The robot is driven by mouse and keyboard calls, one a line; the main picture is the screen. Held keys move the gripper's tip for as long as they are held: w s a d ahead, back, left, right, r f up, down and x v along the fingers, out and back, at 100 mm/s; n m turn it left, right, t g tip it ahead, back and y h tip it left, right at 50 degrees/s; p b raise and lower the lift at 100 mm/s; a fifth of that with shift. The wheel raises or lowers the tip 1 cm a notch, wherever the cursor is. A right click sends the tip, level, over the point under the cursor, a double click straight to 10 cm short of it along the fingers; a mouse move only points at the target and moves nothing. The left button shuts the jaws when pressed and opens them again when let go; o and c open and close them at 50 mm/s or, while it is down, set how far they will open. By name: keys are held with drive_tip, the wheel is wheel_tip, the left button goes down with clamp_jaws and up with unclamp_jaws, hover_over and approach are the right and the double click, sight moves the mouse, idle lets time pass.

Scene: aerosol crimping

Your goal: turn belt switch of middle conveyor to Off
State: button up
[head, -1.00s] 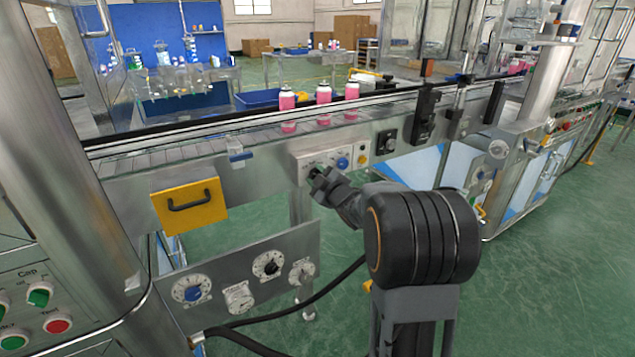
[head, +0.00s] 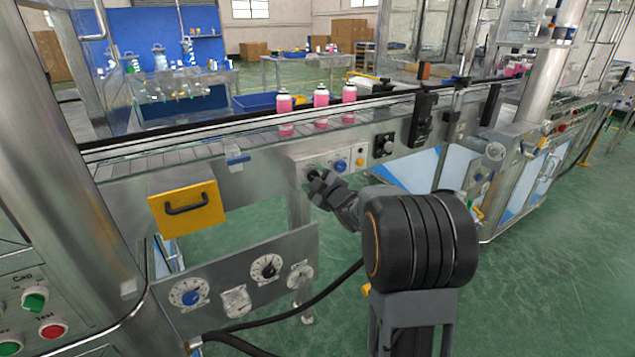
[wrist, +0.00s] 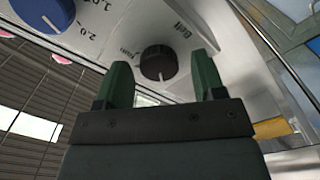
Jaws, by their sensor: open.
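The belt switch is a black round knob (wrist: 158,62) on a light panel, with the word "Belt" and partly legible marks beside it in the wrist view. My gripper (wrist: 163,82) is open, with one finger on each side of the knob in the picture; I cannot tell whether either touches it. In the head view my gripper (head: 316,182) is at the control box (head: 301,170) on the conveyor's side and hides most of the knob. The knob's setting is not clear. A blue dial (head: 341,166) sits to its right.
Pink bottles (head: 321,103) stand on the conveyor (head: 190,150) above the box. A yellow drawer-like box (head: 187,208) with a black handle is to the left. A lower dial panel (head: 240,272) is below. Another black knob unit (head: 384,145) is to the right.

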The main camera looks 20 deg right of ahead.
drive_tip(key=s+d+p, duration=0.1)
drive_tip(key=s, duration=1.2)
drive_tip(key=shift+s+d, duration=0.25)
drive_tip(key=shift+s, duration=0.15)
drive_tip(key=shift+p, duration=0.3)
wheel_tip(320, 180, up, 11)
drive_tip(key=s+a+m+g+h+p, duration=0.3)
drive_tip(key=m+g+h+p, duration=0.4)
drive_tip(key=p, duration=0.6)
drive_tip(key=s+a+r+m+g+y+p, duration=0.2)
drive_tip(key=s+a+r+g+p, duration=0.1)
drive_tip(key=s+a+p, duration=0.2)
drive_tip(key=s+a+r+m+g+y+p, duration=0.2)
drive_tip(key=s+a+g+y+p, duration=0.1)
drive_tip(key=s, duration=0.5)
drive_tip(key=a+g+p, duration=0.1)
drive_tip(key=a+p, duration=0.1)
drive_tip(key=a, duration=0.1)
drive_tip(key=shift+r, duration=0.4)
drive_tip(key=shift+c, duration=0.3)
